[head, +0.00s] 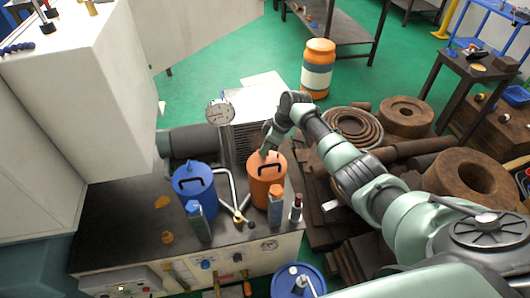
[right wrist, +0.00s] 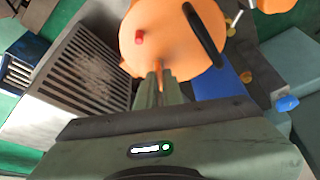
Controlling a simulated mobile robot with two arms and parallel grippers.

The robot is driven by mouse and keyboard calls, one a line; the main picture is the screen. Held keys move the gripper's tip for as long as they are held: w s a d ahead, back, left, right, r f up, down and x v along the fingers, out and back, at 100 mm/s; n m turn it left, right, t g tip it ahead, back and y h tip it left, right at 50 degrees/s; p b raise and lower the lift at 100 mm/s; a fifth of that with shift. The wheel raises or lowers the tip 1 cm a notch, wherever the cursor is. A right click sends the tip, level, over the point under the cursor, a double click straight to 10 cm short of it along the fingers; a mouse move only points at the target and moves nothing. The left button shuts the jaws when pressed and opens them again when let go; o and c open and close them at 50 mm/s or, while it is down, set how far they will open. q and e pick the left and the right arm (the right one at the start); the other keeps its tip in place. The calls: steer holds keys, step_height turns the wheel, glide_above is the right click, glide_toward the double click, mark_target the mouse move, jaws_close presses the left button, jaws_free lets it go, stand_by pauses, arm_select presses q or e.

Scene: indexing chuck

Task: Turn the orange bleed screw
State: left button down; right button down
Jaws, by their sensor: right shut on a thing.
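The orange canister (head: 268,185) stands upright on the dark bench top, with a black handle on its lid. My right gripper (head: 265,151) reaches down to the back of its lid. In the right wrist view the two fingers (right wrist: 160,82) are closed together at the canister's (right wrist: 180,25) edge. A thin orange piece, the bleed screw (right wrist: 160,68), shows between the fingertips; the fingers hide most of it. A small red knob (right wrist: 140,37) stands on the lid beside them, apart from the fingers. My left gripper is in neither view.
A blue canister (head: 195,184) stands left of the orange one, with metal pipes between them. A pressure gauge (head: 220,113) and a ribbed grey housing (head: 243,140) are behind. Rusty round parts (head: 470,180) crowd the right. A large white cabinet (head: 85,80) stands at left.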

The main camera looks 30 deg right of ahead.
steer(key=shift+n, duration=0.3)
stand_by(0.4)
steer(key=c, duration=1.6)
jaws_free()
steer(key=shift+o, duration=0.2)
steer(key=shift+d+r, duration=0.1)
steer(key=shift+r, duration=0.05)
steer(key=v, duration=0.7)
steer(key=shift+r+b, duration=0.3)
steer(key=shift+d, duration=0.1)
